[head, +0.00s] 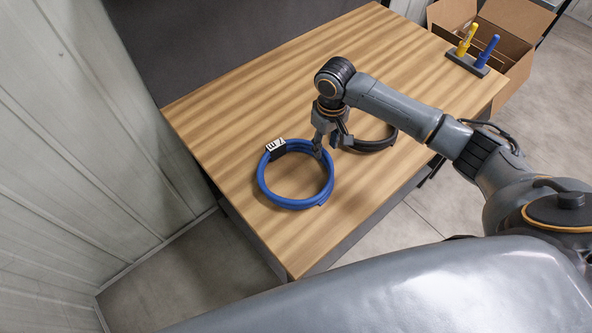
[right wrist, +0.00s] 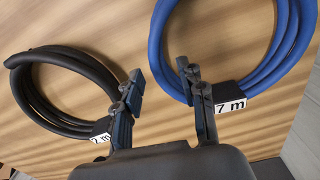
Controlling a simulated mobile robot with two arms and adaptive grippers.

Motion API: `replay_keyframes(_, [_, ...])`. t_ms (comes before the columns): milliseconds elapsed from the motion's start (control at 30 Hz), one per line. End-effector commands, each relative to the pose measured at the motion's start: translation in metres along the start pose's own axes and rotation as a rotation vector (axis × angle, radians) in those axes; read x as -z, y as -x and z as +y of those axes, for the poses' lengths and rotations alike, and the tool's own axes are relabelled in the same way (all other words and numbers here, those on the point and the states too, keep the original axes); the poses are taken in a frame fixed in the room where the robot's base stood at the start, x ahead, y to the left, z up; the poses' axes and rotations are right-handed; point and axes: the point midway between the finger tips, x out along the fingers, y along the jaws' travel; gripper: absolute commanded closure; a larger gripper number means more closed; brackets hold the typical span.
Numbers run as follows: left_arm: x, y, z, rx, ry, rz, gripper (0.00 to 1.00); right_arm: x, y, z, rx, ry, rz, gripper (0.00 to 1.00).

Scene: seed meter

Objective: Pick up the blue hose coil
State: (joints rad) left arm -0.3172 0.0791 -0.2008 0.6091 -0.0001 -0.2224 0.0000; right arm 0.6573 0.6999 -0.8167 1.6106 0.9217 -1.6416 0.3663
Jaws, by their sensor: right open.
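The blue hose coil (head: 290,203) lies flat on the wooden table, with a black wrap and a white label at its upper left in the head view. In the right wrist view the blue coil (right wrist: 281,62) is at upper right, and its label reads "7 m". My right gripper (head: 330,144) is open and empty, pointing down over the coil's upper right edge. In the right wrist view the gripper's (right wrist: 160,78) right finger overlaps the coil's near side; I cannot tell whether they touch. My left gripper is out of view.
A black hose coil (head: 380,146), labelled "2 m" in the right wrist view (right wrist: 45,116), lies right of the gripper, partly hidden by my arm. A dark holder (head: 467,63) with yellow and blue items stands at the table's far right. A cardboard box (head: 517,60) is beyond. The table's left part is clear.

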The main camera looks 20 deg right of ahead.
Motion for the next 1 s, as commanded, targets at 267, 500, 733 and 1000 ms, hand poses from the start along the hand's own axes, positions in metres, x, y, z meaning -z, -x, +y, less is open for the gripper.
replay_keyframes(267, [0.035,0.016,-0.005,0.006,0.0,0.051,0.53,0.006,-0.03,0.002,0.0,-0.001,-0.004,0.6])
replay_keyframes(500, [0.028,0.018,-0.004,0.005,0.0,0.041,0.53,0.007,-0.053,0.002,-0.001,0.001,0.0,0.6])
replay_keyframes(733, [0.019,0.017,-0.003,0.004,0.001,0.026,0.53,0.007,-0.054,0.002,-0.001,0.001,0.0,0.68])
replay_keyframes(1000, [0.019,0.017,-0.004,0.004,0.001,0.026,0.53,0.007,-0.053,0.002,-0.001,0.0,0.001,1.0])
